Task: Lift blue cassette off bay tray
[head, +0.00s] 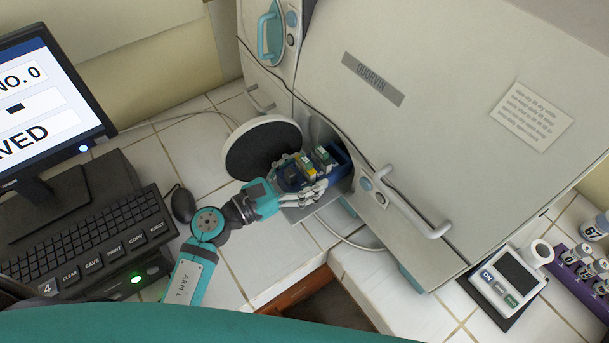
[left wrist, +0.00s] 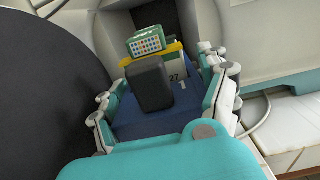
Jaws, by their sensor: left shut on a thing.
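The blue cassette (head: 341,161) is at the mouth of the incubator's bay, partly hidden by my fingers. In the left wrist view the cassette (left wrist: 128,122) lies between my finger rows, with a dark grey block, a yellow-and-green piece marked 27 and a green block with coloured dots on it. My left gripper (head: 304,176) is shut on the cassette from its sides. The grey bay tray (head: 298,213) shows below the hand. I cannot tell whether the cassette touches it. My right gripper is not in view.
An open round door (head: 262,150), dark with a white rim, stands close left of the hand. The big incubator (head: 440,110) with its handle (head: 415,210) is to the right. A keyboard (head: 90,240) and monitor are at left. White tiles in front are clear, beside a gap.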

